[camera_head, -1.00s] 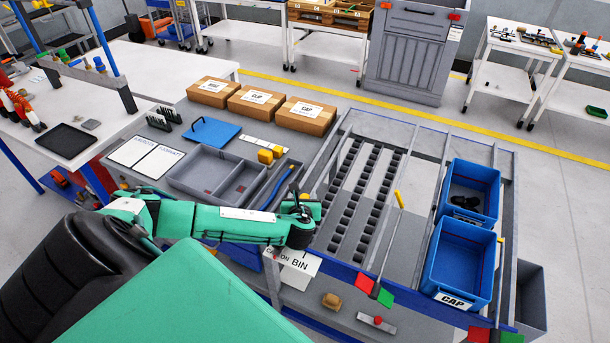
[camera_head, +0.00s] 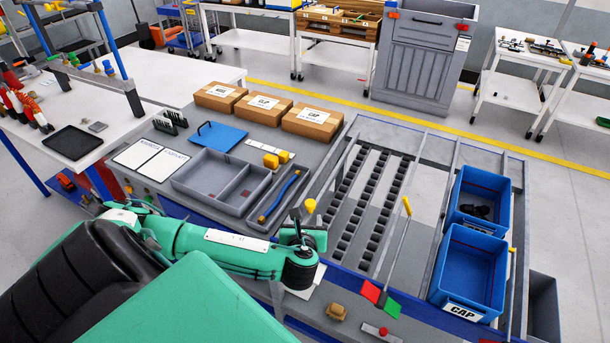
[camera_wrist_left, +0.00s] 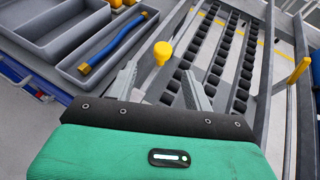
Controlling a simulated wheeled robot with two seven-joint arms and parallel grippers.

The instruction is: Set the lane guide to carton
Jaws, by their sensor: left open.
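A yellow knob (camera_head: 310,205), apparently the lane guide's handle, stands at the near left end of the roller lanes. In the left wrist view the knob (camera_wrist_left: 162,52) shows between and beyond the two fingertips. My left gripper (camera_wrist_left: 160,74) is open and empty, its fingers spread to either side of the knob in the picture. In the head view my left gripper (camera_head: 308,238) is at the front edge, just below the knob. A white label plate (camera_head: 306,281) under it is mostly hidden by my wrist. My right gripper is out of view.
A yellow-tipped rod (camera_head: 407,207) with red and green plates stands to the right. Two blue bins (camera_head: 463,308) are further right. A grey tray (camera_head: 203,190) and a slot with a blue-handled tool (camera_head: 280,195) lie left of the rollers (camera_head: 367,215).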

